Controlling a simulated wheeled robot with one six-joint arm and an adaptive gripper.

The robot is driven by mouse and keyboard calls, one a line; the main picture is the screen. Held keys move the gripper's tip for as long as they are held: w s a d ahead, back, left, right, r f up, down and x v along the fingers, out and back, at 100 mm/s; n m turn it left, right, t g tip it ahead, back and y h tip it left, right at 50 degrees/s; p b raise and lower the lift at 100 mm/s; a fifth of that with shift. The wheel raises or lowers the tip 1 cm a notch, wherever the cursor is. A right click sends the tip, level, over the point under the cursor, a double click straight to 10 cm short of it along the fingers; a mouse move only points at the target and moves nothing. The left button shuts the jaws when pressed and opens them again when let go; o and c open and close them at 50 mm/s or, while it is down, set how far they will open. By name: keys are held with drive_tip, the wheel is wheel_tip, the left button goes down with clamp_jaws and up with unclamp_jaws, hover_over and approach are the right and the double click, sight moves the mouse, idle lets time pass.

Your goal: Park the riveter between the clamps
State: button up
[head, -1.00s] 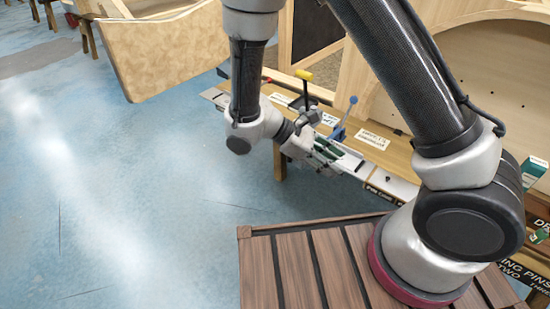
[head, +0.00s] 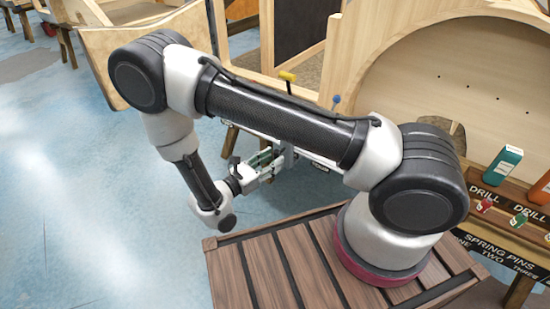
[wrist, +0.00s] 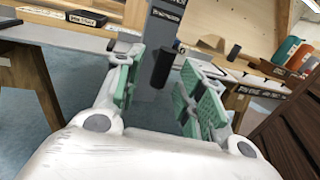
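My gripper (wrist: 158,85) is open in the wrist view, with its green-padded fingers apart. A black upright cylinder (wrist: 162,68) shows in the gap between them, in front of a dark grey upright part; I cannot tell whether this is the riveter. Nothing is clearly held. In the head view my gripper (head: 270,160) is beside the bench, below my forearm. A yellow-handled tool (head: 287,76) and a blue-knobbed tool (head: 336,100) stick up behind the forearm, which hides their lower parts. I cannot tell for sure which are the clamps.
A wooden bench with a light front edge (wrist: 55,36) crosses the wrist view and carries a black labelled tray (wrist: 88,18). A small black cylinder (wrist: 233,52) and coloured bottles (wrist: 287,48) stand to the right. Blue floor (head: 70,190) is open at left.

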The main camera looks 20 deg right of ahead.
drive_tip(key=shift+x, duration=1.2)
drive_tip(key=shift+c, duration=0.5)
